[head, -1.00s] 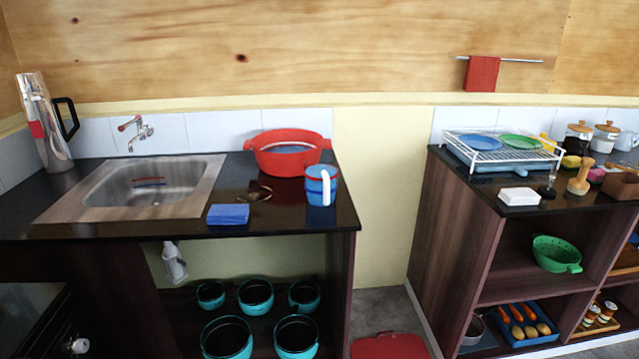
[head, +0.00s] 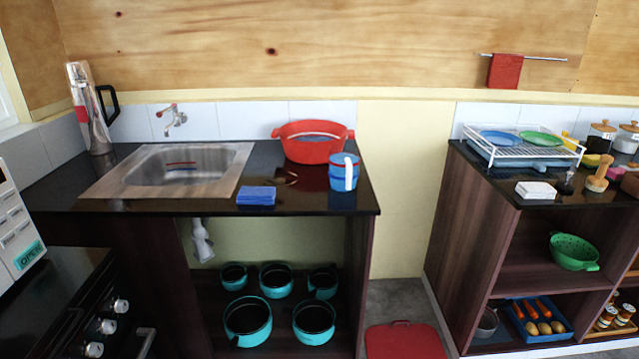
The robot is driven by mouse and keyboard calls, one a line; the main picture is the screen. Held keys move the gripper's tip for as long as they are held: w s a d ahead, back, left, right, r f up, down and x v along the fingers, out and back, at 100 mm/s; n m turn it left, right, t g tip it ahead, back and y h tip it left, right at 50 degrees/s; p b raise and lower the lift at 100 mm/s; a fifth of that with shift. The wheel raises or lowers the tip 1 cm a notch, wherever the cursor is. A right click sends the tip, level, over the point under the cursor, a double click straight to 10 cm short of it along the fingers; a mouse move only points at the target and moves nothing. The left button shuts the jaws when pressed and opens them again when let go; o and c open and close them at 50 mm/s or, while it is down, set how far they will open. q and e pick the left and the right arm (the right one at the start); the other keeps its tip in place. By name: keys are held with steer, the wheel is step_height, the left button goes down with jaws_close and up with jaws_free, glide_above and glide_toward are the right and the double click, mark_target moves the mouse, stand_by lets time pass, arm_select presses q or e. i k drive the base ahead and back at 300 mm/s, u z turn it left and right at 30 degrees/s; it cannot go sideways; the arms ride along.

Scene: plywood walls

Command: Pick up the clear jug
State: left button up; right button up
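A blue jug or cup (head: 343,172) with a white handle stands near the counter's front right corner. Neither of my grippers is in view, and nothing is seen touching either jug.
The sink (head: 170,172), red basin (head: 313,142) and blue sponge or cloth (head: 256,196) are on the counter (head: 300,208). A stove (head: 75,300) and a white appliance (head: 14,225) stand at the left. A red mat (head: 405,342) lies in the floor gap before the right-hand shelf unit (head: 460,220).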

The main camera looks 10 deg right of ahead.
mark_target(343, 160)
steer(key=u, duration=0.45)
steer(key=k, duration=1)
steer(key=z, duration=0.75)
steer(key=i, duration=0.9)
steer(key=z, duration=0.5)
steer(key=i, duration=1.15)
steer(key=u, duration=0.7)
